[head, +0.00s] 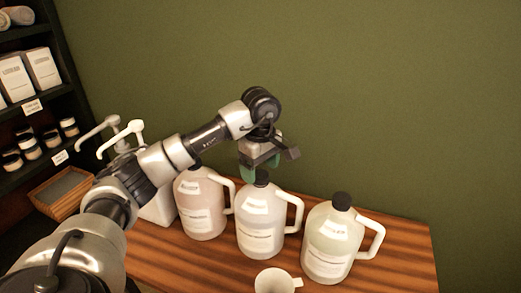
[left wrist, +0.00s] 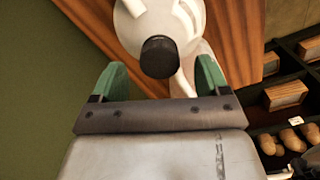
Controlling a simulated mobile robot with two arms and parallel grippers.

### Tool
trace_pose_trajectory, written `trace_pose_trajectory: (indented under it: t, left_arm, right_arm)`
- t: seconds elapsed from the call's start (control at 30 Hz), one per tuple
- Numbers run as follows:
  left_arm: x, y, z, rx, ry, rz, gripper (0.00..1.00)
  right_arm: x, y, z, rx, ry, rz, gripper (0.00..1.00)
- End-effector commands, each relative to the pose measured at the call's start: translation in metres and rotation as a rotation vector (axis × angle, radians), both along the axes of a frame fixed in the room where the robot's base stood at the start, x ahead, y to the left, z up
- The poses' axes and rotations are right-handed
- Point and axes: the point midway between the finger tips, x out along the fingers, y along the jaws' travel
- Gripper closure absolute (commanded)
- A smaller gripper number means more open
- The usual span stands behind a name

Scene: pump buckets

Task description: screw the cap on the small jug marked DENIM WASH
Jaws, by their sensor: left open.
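Three pale jugs with white handles stand on the wooden table; their label print is too small to read, so I cannot tell which is marked DENIM WASH. My left gripper (head: 261,169) is open over the middle jug (head: 258,222), its green fingertips near the dark cap (head: 261,178). In the left wrist view this cap (left wrist: 159,57) shows between the two fingers, with gaps at both sides, and the jug's pale body (left wrist: 140,22) lies beyond. Whether the cap is tight cannot be told. My right gripper is not in view.
The right jug (head: 330,245) has a dark cap. A white mug (head: 275,281) stands in front. White pump containers (head: 122,140) are at the left, beside dark shelves. The table's right end (head: 405,245) is clear.

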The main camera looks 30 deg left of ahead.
Motion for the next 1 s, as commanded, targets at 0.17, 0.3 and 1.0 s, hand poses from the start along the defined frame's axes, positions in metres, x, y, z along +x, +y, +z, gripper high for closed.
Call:
trace_pose_trajectory:
  t: [0.17,0.3,1.0]
  left_arm:
    - [0.000,0.000,-0.014,0.000,0.000,-0.001,0.25]
    - [0.000,0.000,-0.017,-0.001,-0.002,-0.001,0.25]
    - [0.000,0.000,-0.017,-0.001,-0.002,-0.009,0.77]
  right_arm:
    - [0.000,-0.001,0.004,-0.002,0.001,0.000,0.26]
    - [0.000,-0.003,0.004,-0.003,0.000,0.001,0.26]
    - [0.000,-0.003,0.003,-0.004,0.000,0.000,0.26]
